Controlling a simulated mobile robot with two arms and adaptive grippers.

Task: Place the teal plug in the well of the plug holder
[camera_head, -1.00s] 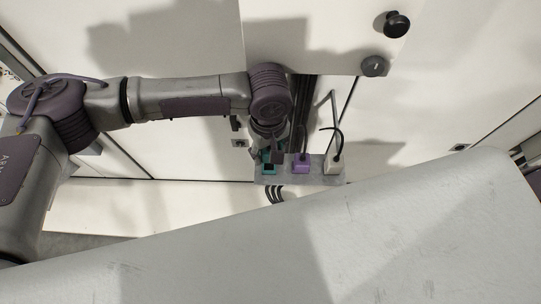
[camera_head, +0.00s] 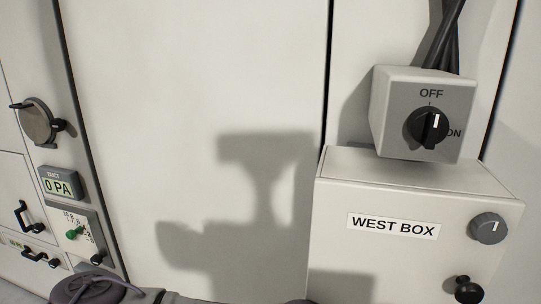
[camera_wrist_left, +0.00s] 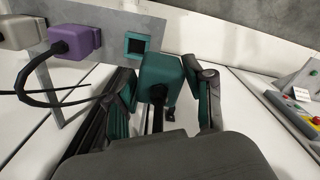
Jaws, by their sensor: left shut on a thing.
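The teal plug (camera_wrist_left: 160,74) is between the fingers of my left gripper (camera_wrist_left: 166,88) in the left wrist view. The gripper is shut on it. A dark cable runs from the plug back toward the wrist. Beyond it, a grey plate (camera_wrist_left: 120,22) has a teal-framed square socket (camera_wrist_left: 137,46), dark and empty inside. The plug looks apart from this socket. I cannot make out the plug holder or its well in either current view. Neither gripper shows in the head view, and my right gripper is in no current view.
A purple plug (camera_wrist_left: 75,42) and a white plug (camera_wrist_left: 22,32) sit on the grey plate. A control box (camera_wrist_left: 303,92) with a red button is at the right. The head view faces the west box (camera_head: 393,228), a rotary switch (camera_head: 428,126) at OFF and a duct display (camera_head: 59,185).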

